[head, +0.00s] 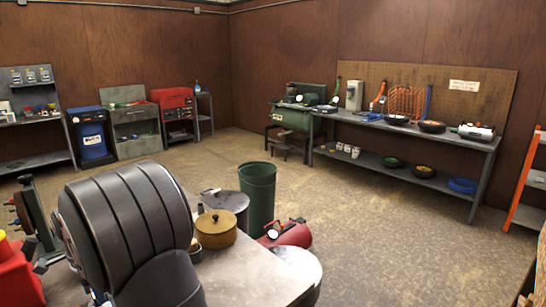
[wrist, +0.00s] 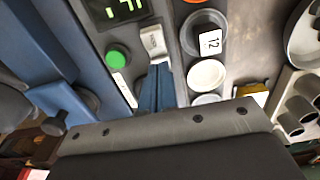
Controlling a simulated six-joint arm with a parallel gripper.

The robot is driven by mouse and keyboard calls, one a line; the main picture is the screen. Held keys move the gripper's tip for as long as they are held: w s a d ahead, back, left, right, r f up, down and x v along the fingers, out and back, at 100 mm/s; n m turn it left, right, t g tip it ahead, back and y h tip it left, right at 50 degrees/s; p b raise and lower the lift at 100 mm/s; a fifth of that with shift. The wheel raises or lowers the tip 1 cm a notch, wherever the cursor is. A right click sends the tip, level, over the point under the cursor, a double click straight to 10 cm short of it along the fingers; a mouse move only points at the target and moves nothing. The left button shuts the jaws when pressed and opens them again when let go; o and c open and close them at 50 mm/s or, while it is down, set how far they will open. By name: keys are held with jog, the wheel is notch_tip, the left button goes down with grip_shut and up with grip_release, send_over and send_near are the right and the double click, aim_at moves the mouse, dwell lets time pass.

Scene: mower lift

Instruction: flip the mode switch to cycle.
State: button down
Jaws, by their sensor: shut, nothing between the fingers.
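In the wrist view my gripper (wrist: 158,70) is shut and empty, its narrow blue fingers pressed together over a grey control panel (wrist: 181,72). A small pale plate (wrist: 153,40) with faint markings lies just beyond the fingertips. I cannot tell whether they touch it, and I cannot pick out the mode switch or its position for certain. A green-lit display (wrist: 125,10) and a green round button (wrist: 117,56) are to the left. The head view does not clearly show my gripper.
In the wrist view, pale round parts (wrist: 206,76) sit right of the fingers and a blue body (wrist: 62,62) lies left. In the head view, a large black ribbed shape fills the foreground. A tan pot (head: 216,230) stands on the near table; a green bin (head: 258,187) stands behind.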

jog(key=shift+r, duration=2.75)
notch_tip(320, 180, up, 12)
dwell(0.4)
jog(key=shift+f, duration=0.1)
jog(key=w+d, duration=0.4)
jog(key=d, duration=0.3)
jog(key=w+d, duration=0.4)
jog(key=d, duration=0.4)
jog(key=shift+w, duration=0.2)
jog(key=c, duration=2.1)
grip_release()
